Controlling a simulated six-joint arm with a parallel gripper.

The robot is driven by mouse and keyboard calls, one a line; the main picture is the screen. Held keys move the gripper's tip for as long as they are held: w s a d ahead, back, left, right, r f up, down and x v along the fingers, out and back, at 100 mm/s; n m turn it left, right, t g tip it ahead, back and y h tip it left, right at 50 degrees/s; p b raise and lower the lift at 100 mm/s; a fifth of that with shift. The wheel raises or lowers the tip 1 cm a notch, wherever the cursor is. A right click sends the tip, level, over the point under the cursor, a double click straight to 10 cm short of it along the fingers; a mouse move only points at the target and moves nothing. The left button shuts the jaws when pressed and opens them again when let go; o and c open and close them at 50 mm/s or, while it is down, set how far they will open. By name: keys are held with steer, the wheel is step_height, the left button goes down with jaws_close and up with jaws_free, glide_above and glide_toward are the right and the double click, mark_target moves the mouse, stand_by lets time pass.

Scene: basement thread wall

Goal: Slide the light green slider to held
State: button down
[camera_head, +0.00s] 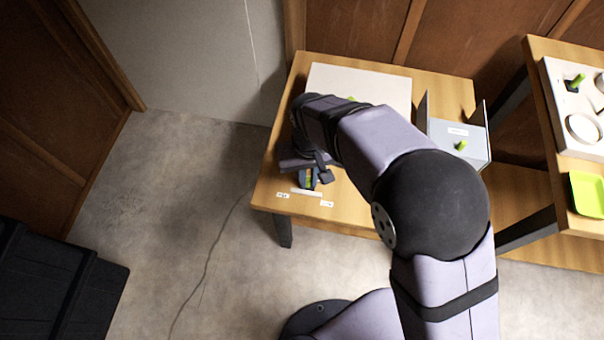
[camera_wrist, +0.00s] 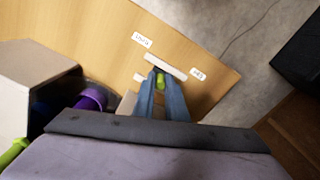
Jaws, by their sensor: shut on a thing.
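A light green slider knob (camera_wrist: 160,82) shows between the fingers of my gripper (camera_wrist: 161,92) in the wrist view. My gripper is shut on it, and it also shows low over the table's near left corner in the head view (camera_head: 309,179). A white slider strip (camera_wrist: 165,66) lies just beyond the fingertips, with a small white label near each end, one (camera_wrist: 142,40) on the left and one (camera_wrist: 197,73) on the right. The label print is too small to read surely. The fingers hide much of the slider and its exact position along the strip.
The wooden table (camera_head: 262,187) ends close to the strip. A white box (camera_head: 335,77) stands behind my arm. A grey panel (camera_head: 476,152) with upright sides and a green knob (camera_head: 461,146) is at right. A purple ring (camera_wrist: 92,98) shows in the wrist view.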

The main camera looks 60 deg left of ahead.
steer(key=shift+w+d, duration=0.75)
steer(key=shift+w, duration=0.05)
steer(key=c, duration=1.8)
jaws_free()
steer(key=shift+o, duration=0.2)
steer(key=shift+r+p, duration=0.1)
steer(key=shift+p, duration=0.2)
step_height(320, 180, up, 6)
steer(key=p, duration=0.5)
step_height(320, 180, up, 4)
steer(key=p, duration=0.4)
